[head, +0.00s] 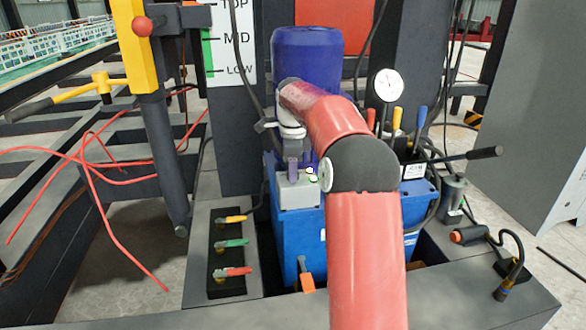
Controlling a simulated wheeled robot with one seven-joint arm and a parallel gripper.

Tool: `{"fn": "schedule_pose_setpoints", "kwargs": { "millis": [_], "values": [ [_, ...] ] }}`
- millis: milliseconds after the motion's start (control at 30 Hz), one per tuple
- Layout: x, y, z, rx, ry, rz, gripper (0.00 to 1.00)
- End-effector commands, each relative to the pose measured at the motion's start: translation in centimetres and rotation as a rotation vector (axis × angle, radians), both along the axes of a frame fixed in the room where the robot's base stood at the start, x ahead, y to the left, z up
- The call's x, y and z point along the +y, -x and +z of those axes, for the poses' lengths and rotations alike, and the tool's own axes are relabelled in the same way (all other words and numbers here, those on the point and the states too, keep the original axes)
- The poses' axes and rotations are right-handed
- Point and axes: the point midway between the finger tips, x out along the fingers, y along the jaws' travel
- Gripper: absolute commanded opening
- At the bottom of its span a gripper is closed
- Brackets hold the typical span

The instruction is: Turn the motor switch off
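A small light grey box (299,194), which looks like the motor switch box, sits at the front of the blue tank (282,240), below the blue motor (307,50). My gripper (293,172) points down just above this box, at its top edge. My own red arm reaches in from the bottom and covers part of the tank and motor. I cannot tell whether the gripper touches the switch, how far its fingers are apart, or whether the switch is on or off.
Red, yellow and blue levers (397,118) and a dial gauge (389,85) stand right of my arm. Yellow, green and red valve handles (234,243) sit at left. A yellow post (135,50) stands further left. A black-handled lever (470,155) sticks out to the right.

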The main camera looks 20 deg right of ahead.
Motion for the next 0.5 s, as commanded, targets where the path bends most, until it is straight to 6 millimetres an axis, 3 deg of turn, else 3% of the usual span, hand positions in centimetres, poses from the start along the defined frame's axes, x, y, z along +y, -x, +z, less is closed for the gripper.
{"fn": "schedule_pose_setpoints", "kwargs": {
  "millis": [133, 500],
  "values": [
    [0.04, 0.06, -0.01, 0.003, -0.001, 0.0, 0.1],
    [0.04, 0.09, 0.22, 0.004, -0.001, 0.066, 0.1]
  ]
}}
